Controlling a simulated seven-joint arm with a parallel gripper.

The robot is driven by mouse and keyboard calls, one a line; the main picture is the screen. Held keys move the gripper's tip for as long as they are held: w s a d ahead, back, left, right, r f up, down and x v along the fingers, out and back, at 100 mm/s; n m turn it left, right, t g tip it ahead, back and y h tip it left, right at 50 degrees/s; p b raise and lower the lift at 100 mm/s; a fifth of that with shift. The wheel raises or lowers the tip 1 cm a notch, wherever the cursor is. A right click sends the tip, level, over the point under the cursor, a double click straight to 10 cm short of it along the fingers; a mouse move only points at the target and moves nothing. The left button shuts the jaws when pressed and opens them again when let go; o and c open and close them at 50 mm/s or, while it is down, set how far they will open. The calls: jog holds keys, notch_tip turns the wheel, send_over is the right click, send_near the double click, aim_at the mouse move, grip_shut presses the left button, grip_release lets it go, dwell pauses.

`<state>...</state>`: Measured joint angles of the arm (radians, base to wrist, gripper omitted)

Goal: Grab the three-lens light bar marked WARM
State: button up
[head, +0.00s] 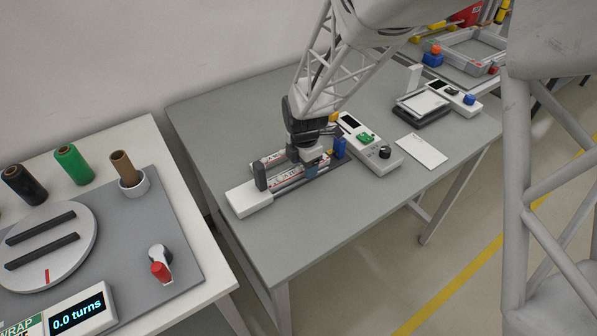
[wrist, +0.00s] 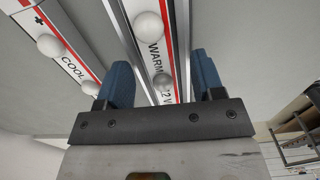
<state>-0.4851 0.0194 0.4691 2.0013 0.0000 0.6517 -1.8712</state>
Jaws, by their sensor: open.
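The WARM light bar (wrist: 157,58) is a white strip with a red edge stripe and round white lenses; two lenses show in the wrist view, the rest is out of frame or hidden by my gripper. My gripper (wrist: 162,78) is open, its blue fingers on either side of the WARM bar, with gaps visible. The COOL light bar (wrist: 68,62) lies to the left, outside the fingers. In the head view my gripper (head: 311,166) is down at the fixture, hiding part of the bars; I cannot tell there which bar is which.
The fixture has a white end block (head: 248,199) and dark uprights (head: 260,177). A control box (head: 368,146) with a green switch and black knob stands close right. A white card (head: 421,151) lies beyond it. The table's front left is clear.

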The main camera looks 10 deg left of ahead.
jog(key=shift+c, duration=0.3)
jog(key=c, duration=1)
notch_tip(320, 180, up, 18)
dwell(0.7)
